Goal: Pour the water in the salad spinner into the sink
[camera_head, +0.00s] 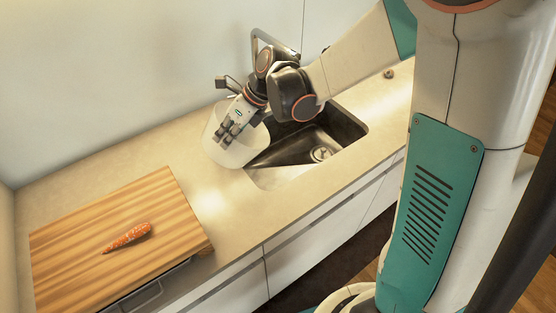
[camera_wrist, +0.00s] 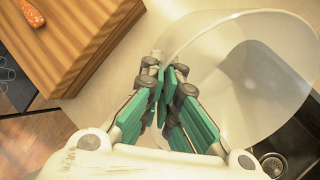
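The salad spinner (camera_head: 214,150) is a whitish translucent bowl at the left edge of the sink, partly overlapping it in the head view. It also fills the upper right of the wrist view (camera_wrist: 250,65). My gripper (camera_head: 229,132) reaches down at its rim, and its fingers (camera_wrist: 166,74) are close together with the bowl wall between them. Whether the bowl rests on the counter or is slightly lifted is unclear. No water can be made out in it. The dark sink basin (camera_head: 335,125) lies to the right of the bowl, with its drain (camera_head: 321,154) visible.
A wooden cutting board (camera_head: 75,220) with a carrot (camera_head: 128,237) lies at the left end of the counter. Bare counter (camera_head: 208,200) lies between board and sink.

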